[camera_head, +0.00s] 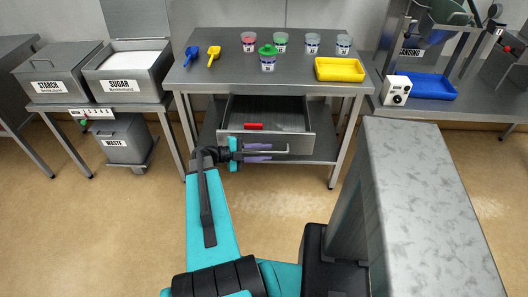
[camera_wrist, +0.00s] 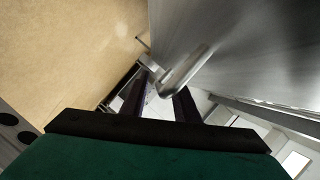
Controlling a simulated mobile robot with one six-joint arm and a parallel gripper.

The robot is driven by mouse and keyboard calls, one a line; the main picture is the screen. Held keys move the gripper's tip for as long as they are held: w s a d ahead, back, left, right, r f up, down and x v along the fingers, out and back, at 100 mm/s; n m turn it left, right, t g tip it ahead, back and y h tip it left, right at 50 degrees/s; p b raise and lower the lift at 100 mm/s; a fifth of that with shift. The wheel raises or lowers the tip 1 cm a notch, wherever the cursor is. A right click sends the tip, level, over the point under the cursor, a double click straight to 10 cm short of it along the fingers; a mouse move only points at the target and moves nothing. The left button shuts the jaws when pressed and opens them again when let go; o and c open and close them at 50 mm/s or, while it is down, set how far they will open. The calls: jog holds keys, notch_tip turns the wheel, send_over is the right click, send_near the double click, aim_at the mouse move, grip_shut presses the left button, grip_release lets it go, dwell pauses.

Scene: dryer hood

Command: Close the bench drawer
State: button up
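The bench drawer (camera_head: 305,140) is pulled out under the steel bench (camera_head: 295,72), with its inside showing from above. A red item (camera_head: 253,126) lies in it. Its bar handle (camera_head: 288,149) runs along the front and also shows large in the wrist view (camera_wrist: 187,68), beside the drawer's steel front (camera_wrist: 235,45). My gripper (camera_head: 270,153) is at the handle, with its two purple fingers apart and the bar seen between them in the head view. In the wrist view the fingers (camera_wrist: 160,100) are also apart near the handle's end. Contact with the bar is unclear.
The bench top holds two scoops (camera_head: 203,56), several cups (camera_head: 312,43) and a yellow tray (camera_head: 340,69). Sugar (camera_head: 124,85) and starch (camera_head: 48,87) bins stand left, above a waste bin (camera_head: 124,143). The floor before the bench is clear except for my arm.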

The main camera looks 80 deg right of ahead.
grip_shut()
